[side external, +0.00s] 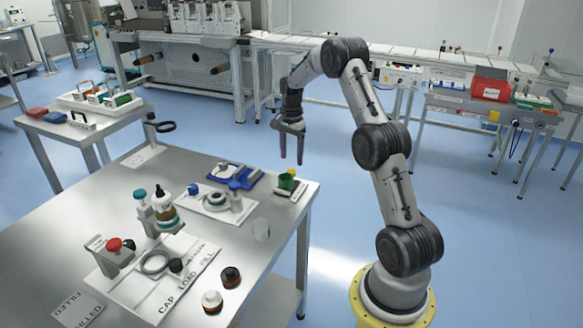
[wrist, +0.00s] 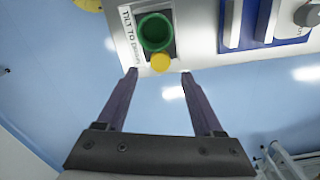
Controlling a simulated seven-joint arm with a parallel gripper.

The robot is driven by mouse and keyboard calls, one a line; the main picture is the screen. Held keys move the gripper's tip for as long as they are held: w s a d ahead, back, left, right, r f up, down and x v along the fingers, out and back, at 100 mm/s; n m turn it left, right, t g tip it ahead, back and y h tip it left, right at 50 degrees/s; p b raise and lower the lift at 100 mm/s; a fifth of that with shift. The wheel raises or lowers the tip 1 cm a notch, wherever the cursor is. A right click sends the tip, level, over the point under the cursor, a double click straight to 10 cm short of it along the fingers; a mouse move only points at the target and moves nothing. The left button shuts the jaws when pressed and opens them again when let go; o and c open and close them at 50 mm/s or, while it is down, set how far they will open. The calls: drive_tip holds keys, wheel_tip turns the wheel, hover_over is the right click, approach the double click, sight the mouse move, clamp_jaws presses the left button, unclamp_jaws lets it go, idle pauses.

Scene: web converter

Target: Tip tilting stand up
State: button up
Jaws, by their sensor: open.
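The tilting stand (wrist: 170,43) is at the table's far right corner, next to a label that reads "TILT TO" with a further word. It carries a green cup (wrist: 155,33), which also shows in the side view (side external: 286,181). A round yellow knob (wrist: 160,63) sits on its near edge in the wrist view. How far the stand leans is not clear. My gripper (wrist: 159,73) is open and empty, its fingers pointing down. In the side view my gripper (side external: 291,161) is above and beyond the stand, apart from it.
A blue rack (side external: 235,178) stands left of the stand. Bottles, caps and a ring fixture (side external: 155,262) fill the nearer part. Open floor lies right of the table.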

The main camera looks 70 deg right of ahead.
sight(292, 170)
drive_tip(key=shift+f, duration=2.45)
clamp_jaws()
